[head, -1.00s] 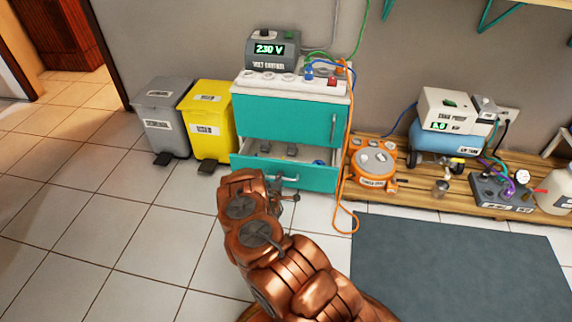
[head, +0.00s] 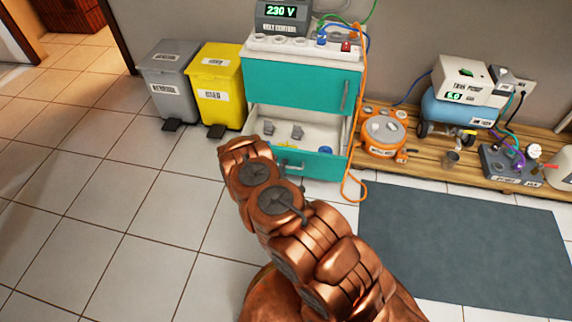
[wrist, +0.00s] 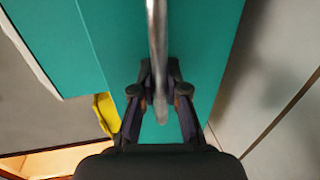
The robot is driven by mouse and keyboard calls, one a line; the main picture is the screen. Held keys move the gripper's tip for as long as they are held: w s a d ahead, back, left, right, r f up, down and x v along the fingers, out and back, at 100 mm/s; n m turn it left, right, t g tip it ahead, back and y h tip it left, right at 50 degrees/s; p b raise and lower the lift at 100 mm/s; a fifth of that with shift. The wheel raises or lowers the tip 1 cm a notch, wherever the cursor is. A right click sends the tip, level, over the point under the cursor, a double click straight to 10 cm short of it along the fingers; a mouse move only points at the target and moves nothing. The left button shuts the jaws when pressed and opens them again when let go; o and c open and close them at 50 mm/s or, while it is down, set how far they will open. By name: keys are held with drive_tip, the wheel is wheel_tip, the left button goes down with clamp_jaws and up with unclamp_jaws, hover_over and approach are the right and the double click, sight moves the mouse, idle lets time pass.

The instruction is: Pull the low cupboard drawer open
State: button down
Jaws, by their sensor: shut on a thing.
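The low drawer (head: 325,165) of the teal cupboard (head: 290,85) stands well open, with a white inside that holds small grey items and a blue one. In the wrist view my gripper (wrist: 160,95) is shut on the drawer's metal bar handle (wrist: 157,45), with a finger on each side of it. The teal drawer front (wrist: 205,45) is right behind the handle. In the head view my copper arm hides the left part of the drawer front and most of my gripper.
A grey bin (head: 168,85) and a yellow bin (head: 217,90) stand left of the cupboard. An orange cable (head: 357,130) hangs at its right side. An orange round device (head: 384,135) sits on a low wooden platform (head: 430,160). Open tiled floor lies left, a dark mat (head: 460,235) right.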

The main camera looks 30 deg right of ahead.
drive_tip(key=shift+a, duration=0.1)
drive_tip(key=c, duration=1.2)
unclamp_jaws()
drive_tip(key=v, duration=1.2)
drive_tip(key=shift+w, duration=0.15)
